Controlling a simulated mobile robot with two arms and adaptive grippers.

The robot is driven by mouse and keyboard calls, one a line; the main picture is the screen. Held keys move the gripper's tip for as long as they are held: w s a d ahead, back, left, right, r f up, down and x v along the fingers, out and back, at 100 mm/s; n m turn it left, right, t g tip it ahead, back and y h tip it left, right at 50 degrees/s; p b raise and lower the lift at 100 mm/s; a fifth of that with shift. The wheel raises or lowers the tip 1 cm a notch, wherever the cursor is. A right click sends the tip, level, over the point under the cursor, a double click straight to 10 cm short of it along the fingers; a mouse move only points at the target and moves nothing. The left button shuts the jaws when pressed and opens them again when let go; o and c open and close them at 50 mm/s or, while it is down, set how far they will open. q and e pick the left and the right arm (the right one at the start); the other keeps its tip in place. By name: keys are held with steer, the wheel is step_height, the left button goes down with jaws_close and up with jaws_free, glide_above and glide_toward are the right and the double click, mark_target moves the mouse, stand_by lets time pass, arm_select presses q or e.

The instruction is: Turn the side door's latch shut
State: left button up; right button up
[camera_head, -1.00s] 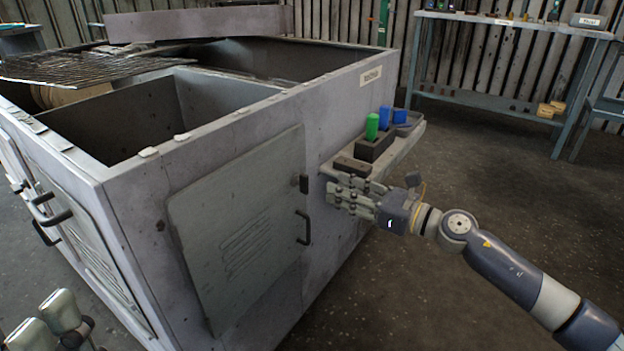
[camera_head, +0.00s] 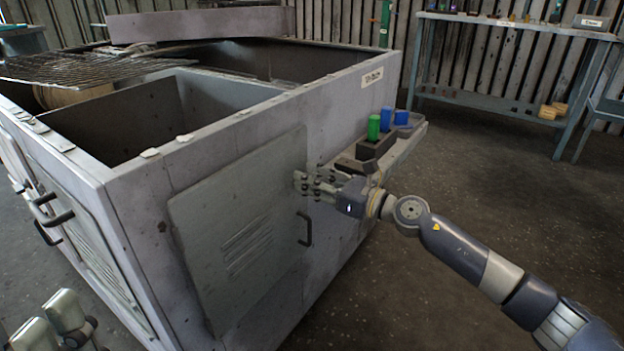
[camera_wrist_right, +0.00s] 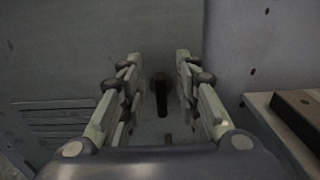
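The side door (camera_head: 225,235) is a grey vented panel on the housing's right-hand face and looks flush or nearly so. Its dark latch (camera_wrist_right: 161,98) shows upright between my fingers in the right wrist view. In the head view my fingers hide the latch. My right gripper (camera_head: 303,184) is at the door's upper right edge. In the wrist view the right gripper (camera_wrist_right: 157,75) is open, with a finger on each side of the latch and gaps visible. My left gripper (camera_head: 55,320) is partly in view at the bottom left, and its opening is unclear.
A black door handle (camera_head: 305,229) is just below my right gripper. A side shelf (camera_head: 405,145) with a dark block, a green and blue items is close behind the right hand. A workbench (camera_head: 510,22) stands at the back right. The floor on the right is clear.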

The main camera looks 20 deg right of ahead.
steer(key=shift+c, duration=0.2)
jaws_close()
steer(key=shift+d+r, duration=0.1)
